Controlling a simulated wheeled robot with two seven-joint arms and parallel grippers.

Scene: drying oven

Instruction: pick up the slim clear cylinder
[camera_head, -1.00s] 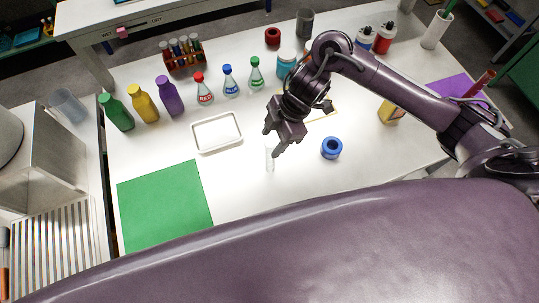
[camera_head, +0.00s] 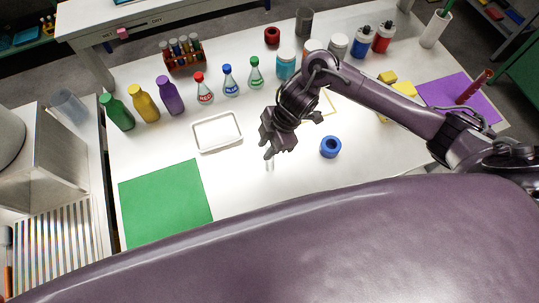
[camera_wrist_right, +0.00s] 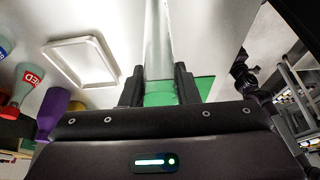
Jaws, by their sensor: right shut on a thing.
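The slim clear cylinder (camera_head: 270,165) is upright on or just above the white table, in front of the white tray; its bottom contact cannot be told. In the right wrist view the cylinder (camera_wrist_right: 159,38) runs up from between the two dark fingers. My right gripper (camera_head: 268,154) is shut on the cylinder, with one finger on each side of it, as the right wrist view (camera_wrist_right: 158,82) also shows. The gripper hides the cylinder's upper part in the head view. My left gripper is not in view.
The white tray (camera_head: 194,140) is behind and left of the cylinder. A green mat (camera_head: 165,203) lies at the front left. The table front is clear.

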